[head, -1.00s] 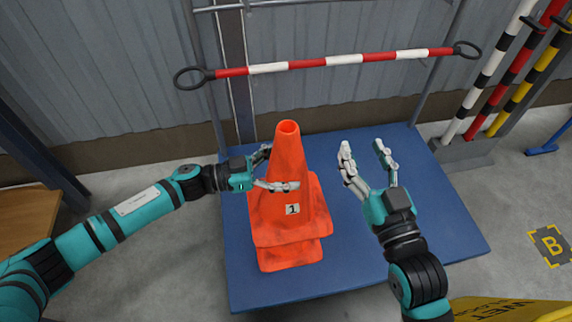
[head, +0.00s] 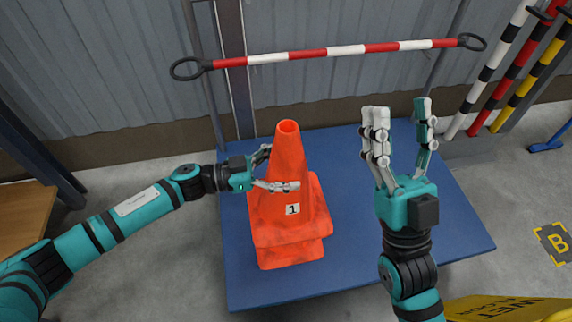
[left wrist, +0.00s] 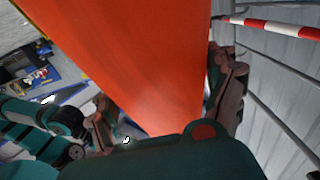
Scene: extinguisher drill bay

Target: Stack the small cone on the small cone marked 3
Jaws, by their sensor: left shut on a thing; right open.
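An orange cone with a white label reading 1 (head: 290,165) stands upright on the blue platform's left half, over another orange cone (head: 290,256). Only the lower cone's base shows below the upper base; any number on it is hidden. My left gripper (head: 280,168) is shut around the upper cone's body from the left, fingers on its near and far sides. In the left wrist view the orange cone wall (left wrist: 145,60) fills the space between the fingers. My right gripper (head: 399,108) is open and empty, raised right of the cones with fingers pointing up. I see no label reading 3.
The blue platform (head: 420,225) is bare right of the cones. A red-and-white bar (head: 330,53) crosses behind it. Striped posts (head: 508,60) stand at the back right, a yellow wet-floor sign (head: 510,308) at the lower right. A wooden surface (head: 22,210) is at the left.

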